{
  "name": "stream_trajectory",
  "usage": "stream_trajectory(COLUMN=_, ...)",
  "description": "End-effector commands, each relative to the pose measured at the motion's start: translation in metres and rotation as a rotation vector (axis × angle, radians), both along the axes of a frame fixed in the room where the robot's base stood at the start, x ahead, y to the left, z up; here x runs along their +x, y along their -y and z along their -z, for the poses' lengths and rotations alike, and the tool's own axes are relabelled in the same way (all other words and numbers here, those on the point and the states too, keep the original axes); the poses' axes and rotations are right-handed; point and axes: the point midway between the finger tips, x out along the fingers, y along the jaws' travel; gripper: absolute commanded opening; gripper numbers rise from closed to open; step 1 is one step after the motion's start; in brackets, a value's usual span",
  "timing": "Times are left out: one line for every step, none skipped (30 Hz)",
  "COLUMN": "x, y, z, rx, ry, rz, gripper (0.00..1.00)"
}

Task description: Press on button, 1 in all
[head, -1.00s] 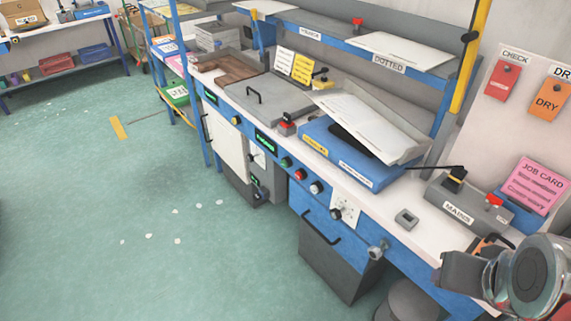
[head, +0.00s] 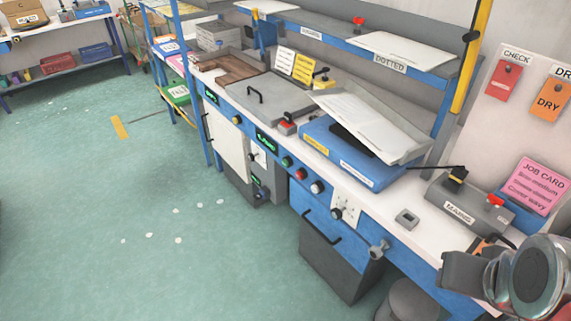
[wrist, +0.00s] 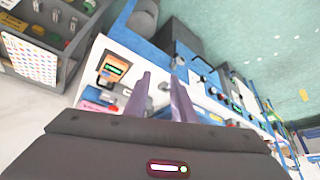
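On the blue front panel of the bench, a green button (head: 286,161) sits beside a red button (head: 300,174) and a black-and-white knob (head: 317,187). I cannot read any label on the buttons. A grey box marked MAINS (head: 458,213) with a red part (head: 495,201) on top stands on the bench at the right. My gripper (wrist: 160,77) shows in the wrist view with its two purple fingers apart and nothing between them. It points toward the bench and touches nothing that I can see. In the head view my arm is at the lower right, away from the green button.
A metal knob (head: 379,249) sticks out at the front. The green floor (head: 110,200) to the left is mostly clear.

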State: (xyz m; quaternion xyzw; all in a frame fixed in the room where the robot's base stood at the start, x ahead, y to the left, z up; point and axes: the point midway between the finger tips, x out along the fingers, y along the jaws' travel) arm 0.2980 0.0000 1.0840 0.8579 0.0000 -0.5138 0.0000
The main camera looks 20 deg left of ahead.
Motion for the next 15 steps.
stream_trajectory(x=0.0, y=0.0, z=0.0, rx=0.0, ry=0.0, rz=0.0, gripper=0.19)
stream_trajectory(x=0.0, y=0.0, z=0.0, rx=0.0, ry=0.0, rz=0.0, gripper=0.17)
stream_trajectory(x=0.0, y=0.0, z=0.0, rx=0.0, ry=0.0, rz=0.0, gripper=0.14)
stream_trajectory(x=0.0, y=0.0, z=0.0, rx=0.0, ry=0.0, rz=0.0, gripper=0.12)
stream_trajectory(x=0.0, y=0.0, z=0.0, rx=0.0, ry=0.0, rz=0.0, gripper=0.1)
stream_trajectory(x=0.0, y=0.0, z=0.0, rx=0.0, ry=0.0, rz=0.0, gripper=0.07)
stream_trajectory(x=0.0, y=0.0, z=0.0, rx=0.0, ry=0.0, rz=0.0, gripper=0.05)
stream_trajectory(x=0.0, y=0.0, z=0.0, rx=0.0, ry=0.0, rz=0.0, gripper=0.03)
stream_trajectory(x=0.0, y=0.0, z=0.0, rx=0.0, ry=0.0, rz=0.0, gripper=0.0)
stream_trajectory(x=0.0, y=0.0, z=0.0, rx=0.0, ry=0.0, rz=0.0, gripper=0.0)
stream_trajectory(x=0.0, y=0.0, z=0.0, rx=0.0, ry=0.0, rz=0.0, gripper=0.0)
stream_trajectory(x=0.0, y=0.0, z=0.0, rx=0.0, ry=0.0, rz=0.0, gripper=0.0)
stream_trajectory(x=0.0, y=0.0, z=0.0, rx=0.0, ry=0.0, rz=0.0, gripper=0.0)
stream_trajectory(x=0.0, y=0.0, z=0.0, rx=0.0, ry=0.0, rz=0.0, gripper=0.0)
stream_trajectory(x=0.0, y=0.0, z=0.0, rx=0.0, ry=0.0, rz=0.0, gripper=0.0)
